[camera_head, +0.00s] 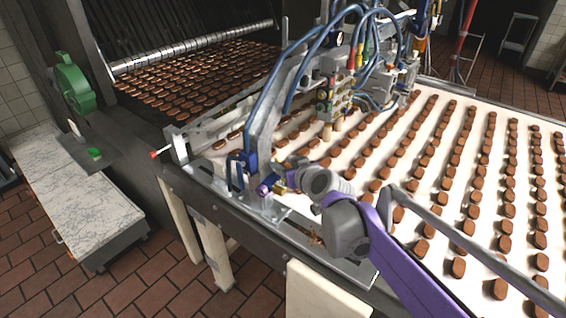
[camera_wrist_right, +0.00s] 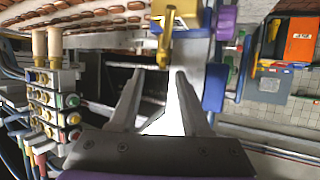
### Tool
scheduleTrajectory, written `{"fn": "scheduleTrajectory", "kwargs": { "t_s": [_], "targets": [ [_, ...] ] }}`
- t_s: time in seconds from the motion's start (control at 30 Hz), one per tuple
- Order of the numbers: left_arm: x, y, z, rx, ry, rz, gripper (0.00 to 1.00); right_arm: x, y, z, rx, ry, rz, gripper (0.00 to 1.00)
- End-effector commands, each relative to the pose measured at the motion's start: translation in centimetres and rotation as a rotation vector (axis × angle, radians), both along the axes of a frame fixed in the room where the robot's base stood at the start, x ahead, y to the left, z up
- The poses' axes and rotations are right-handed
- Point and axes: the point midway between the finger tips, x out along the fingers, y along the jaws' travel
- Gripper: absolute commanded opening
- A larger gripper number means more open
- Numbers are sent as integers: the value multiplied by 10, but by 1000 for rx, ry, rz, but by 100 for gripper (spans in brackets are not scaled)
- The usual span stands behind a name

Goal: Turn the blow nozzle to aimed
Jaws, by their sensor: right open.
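A brass-yellow fitting with a narrow downward stem, which looks like the blow nozzle (camera_wrist_right: 167,34), shows at the top middle of the right wrist view. My right gripper (camera_wrist_right: 160,76) is open and empty. Its two grey fingers point toward the fitting, with the stem's end just ahead of the gap between the tips. In the head view my right gripper (camera_head: 284,182) is at the near edge of the conveyor, beside a blue bracket. The nozzle is too small and too covered by my wrist there to make out. My left gripper is out of view.
The blue bracket (camera_head: 236,172) and metal frame stand close to my gripper. Blue hoses (camera_head: 262,100) arch above. A valve block (camera_wrist_right: 55,105) is left in the wrist view. Rows of brown biscuits lie on the white belt (camera_head: 400,172). A marble-topped table (camera_head: 75,190) stands at left.

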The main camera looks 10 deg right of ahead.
Motion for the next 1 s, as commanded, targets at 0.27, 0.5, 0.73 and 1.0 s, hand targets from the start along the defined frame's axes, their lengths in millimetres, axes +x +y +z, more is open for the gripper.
{"fn": "scheduleTrajectory", "kwargs": {
  "t_s": [0.27, 0.5, 0.73, 1.0],
  "targets": [
    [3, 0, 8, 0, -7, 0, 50, -49, -10, 22, -1, -1, -3, 47],
    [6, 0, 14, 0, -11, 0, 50, -78, -16, 34, 0, -1, -2, 47],
    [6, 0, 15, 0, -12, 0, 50, -86, -17, 36, 0, 0, -1, 47],
    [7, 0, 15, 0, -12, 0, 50, -83, -18, 38, 0, 9, 1, 31]
  ]
}}
